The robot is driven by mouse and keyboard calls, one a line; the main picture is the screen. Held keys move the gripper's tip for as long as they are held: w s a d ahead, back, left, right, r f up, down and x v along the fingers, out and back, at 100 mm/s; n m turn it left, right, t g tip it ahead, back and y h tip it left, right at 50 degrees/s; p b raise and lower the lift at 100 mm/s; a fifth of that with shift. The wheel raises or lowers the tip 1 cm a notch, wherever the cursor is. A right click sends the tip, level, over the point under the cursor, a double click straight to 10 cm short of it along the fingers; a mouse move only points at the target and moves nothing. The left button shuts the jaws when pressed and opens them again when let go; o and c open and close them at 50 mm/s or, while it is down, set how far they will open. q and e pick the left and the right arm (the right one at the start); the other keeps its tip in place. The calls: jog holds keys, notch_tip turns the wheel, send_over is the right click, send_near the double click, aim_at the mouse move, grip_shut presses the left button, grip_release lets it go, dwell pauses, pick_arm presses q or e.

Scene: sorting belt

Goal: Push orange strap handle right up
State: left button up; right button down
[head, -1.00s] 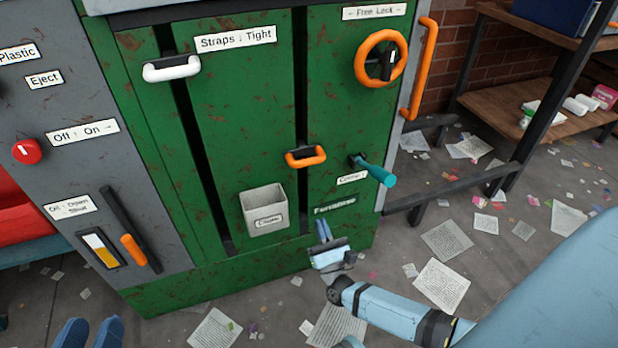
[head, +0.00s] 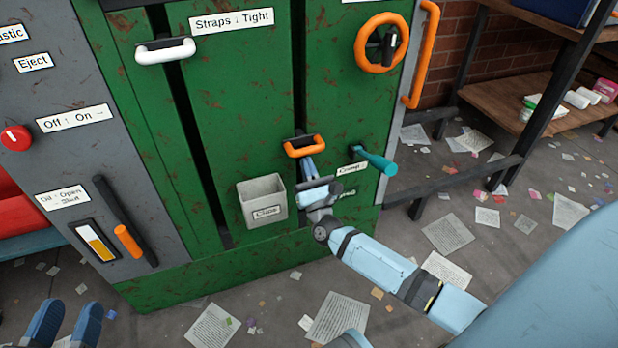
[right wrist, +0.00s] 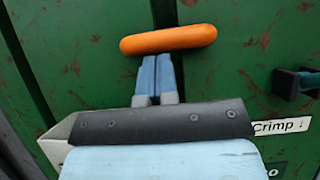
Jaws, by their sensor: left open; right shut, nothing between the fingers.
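The orange strap handle (head: 305,146) sits on the right dark slot of the green machine (head: 240,100), well below the white strap handle (head: 165,51) on the left slot. My right gripper (head: 309,166) is shut and empty, with its fingertips just below the orange handle. In the right wrist view the orange handle (right wrist: 168,39) lies across the tips of the shut fingers (right wrist: 156,62); whether they touch cannot be told. My left gripper (head: 70,325) is open at the bottom left, away from the machine.
A grey clips bin (head: 263,203) is fixed left of my right gripper. A teal crimp lever (head: 374,160) sticks out to its right. An orange wheel (head: 382,43) and a tall orange bar handle (head: 423,55) are higher up. Papers litter the floor.

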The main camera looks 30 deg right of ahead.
aim_at(307, 137)
pick_arm(q)
jog(key=shift+r, duration=0.1)
pick_arm(e)
jog(key=shift+r, duration=0.2)
pick_arm(q)
notch_tip(307, 137, up, 10)
jog(key=s+n+t+p, duration=0.25)
jog(key=n+p, duration=0.25)
jog(key=p, duration=0.8)
notch_tip(307, 137, down, 10)
jog(key=s+a+g+y+p, duration=0.1)
jog(key=a+g+y+p, duration=0.1)
jog(key=g+y+p, duration=0.2)
jog(key=shift+a+g, duration=0.35)
jog(key=shift+a, duration=0.05)
pick_arm(e)
jog(key=shift+d+r, duration=0.1)
jog(key=shift+r, duration=14.25)
pick_arm(q)
jog(key=shift+s, duration=0.1)
